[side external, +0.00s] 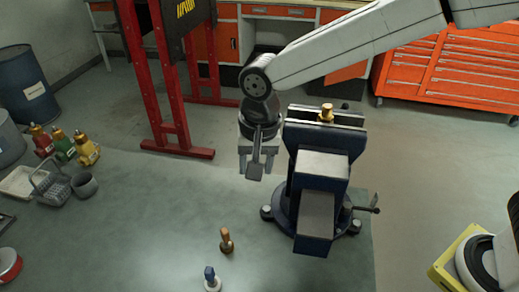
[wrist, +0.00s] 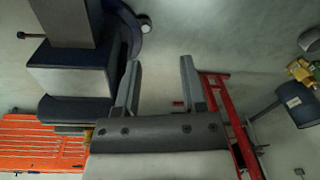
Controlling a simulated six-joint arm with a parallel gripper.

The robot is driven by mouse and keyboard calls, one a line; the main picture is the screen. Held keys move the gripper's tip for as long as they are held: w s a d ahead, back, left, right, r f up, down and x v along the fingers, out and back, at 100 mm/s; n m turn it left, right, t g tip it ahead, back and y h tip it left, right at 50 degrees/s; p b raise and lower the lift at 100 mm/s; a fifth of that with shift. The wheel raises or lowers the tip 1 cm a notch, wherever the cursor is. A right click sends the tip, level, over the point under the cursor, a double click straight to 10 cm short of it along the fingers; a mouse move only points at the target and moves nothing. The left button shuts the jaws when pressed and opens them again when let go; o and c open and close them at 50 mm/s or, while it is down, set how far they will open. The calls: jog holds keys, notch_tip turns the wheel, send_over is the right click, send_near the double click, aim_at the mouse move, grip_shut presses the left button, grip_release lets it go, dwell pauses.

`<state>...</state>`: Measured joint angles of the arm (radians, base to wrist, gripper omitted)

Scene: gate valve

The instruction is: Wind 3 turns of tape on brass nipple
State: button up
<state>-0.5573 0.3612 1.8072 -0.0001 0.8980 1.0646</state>
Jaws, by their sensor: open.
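The brass nipple (side external: 326,113) stands upright between the jaws of a blue bench vise (side external: 319,205) in the side view. My gripper (side external: 256,166) hangs to the left of the vise, apart from the nipple and lower in the picture. In the wrist view my gripper (wrist: 161,72) has its two fingers spread with nothing between them. The vise (wrist: 72,80) shows there at the left. A small brass-coloured patch shows beside the gripper body, too little to identify. I cannot make out a tape roll for certain in either view.
A wooden-handled tool (side external: 226,241) and a blue-handled one (side external: 211,279) stand on the bench in front. A red press frame (side external: 170,100) and orange cabinets (side external: 445,75) stand behind.

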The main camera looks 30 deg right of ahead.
jog(key=s+a+f+m, duration=0.2)
jog(key=s+a+m, duration=0.1)
jog(key=a, duration=1.2)
send_over(208, 270)
jog(key=shift+g, duration=0.3)
notch_tip(208, 270, down, 12)
jog(key=shift+r, duration=0.15)
jog(key=shift+f, duration=0.6)
jog(key=shift+f, duration=0.25)
jog(key=shift+f, duration=3.2)
jog(key=shift+c, duration=0.2)
grip_shut()
